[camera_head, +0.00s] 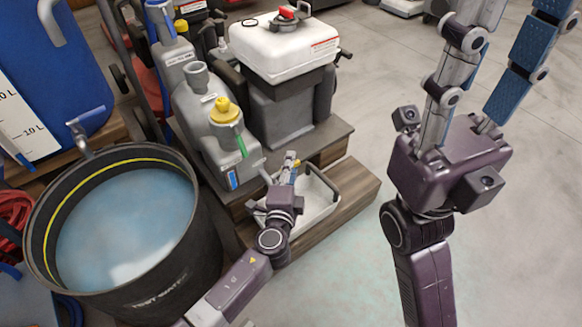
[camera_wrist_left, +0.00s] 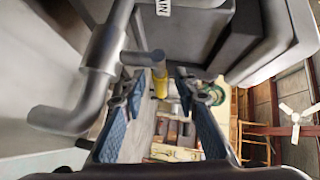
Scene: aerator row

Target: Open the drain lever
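My left gripper (camera_head: 288,172) is low in front of the grey machine, above the grey tray (camera_head: 318,208). In the left wrist view my left gripper (camera_wrist_left: 158,88) is open, its two blue-padded fingers spread. The drain lever shows there as a grey stub with a yellow end (camera_wrist_left: 160,84), lying between the fingers with gaps visible on both sides. It joins a grey bent drain pipe (camera_wrist_left: 98,68), under a label of which "AIN" can be read. In the head view the gripper largely hides the lever. My right gripper (camera_head: 525,15) is open and empty at the upper right.
A black bucket of bluish water (camera_head: 125,225) stands at the left. The floor at the right is clear.

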